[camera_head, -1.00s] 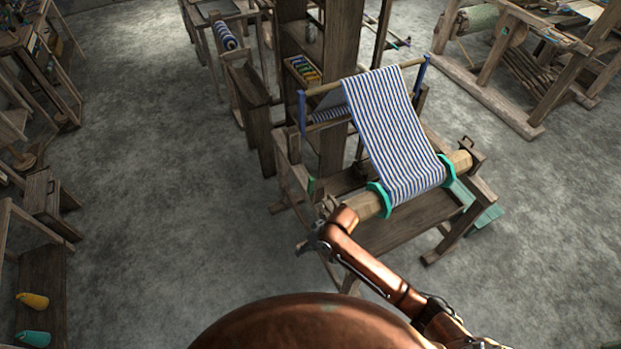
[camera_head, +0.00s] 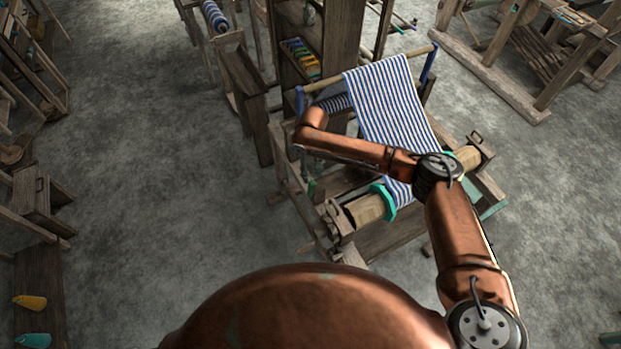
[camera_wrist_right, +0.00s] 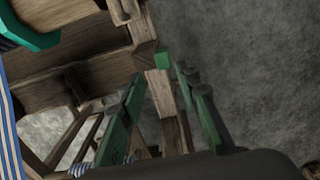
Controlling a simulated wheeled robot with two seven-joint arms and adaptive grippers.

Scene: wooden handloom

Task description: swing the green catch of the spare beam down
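The wooden loom with a blue-and-white striped cloth (camera_head: 385,95) stands ahead. Its front beam (camera_head: 362,209) has teal discs. The green catch (camera_head: 312,187) is a small piece at the loom's left side. My left gripper is out of view.
A shelf with coloured spools (camera_head: 302,57) stands behind the loom. Another loom (camera_head: 500,65) is at the upper right. A bench with a yellow and a teal cone (camera_head: 33,339) is at the lower left.

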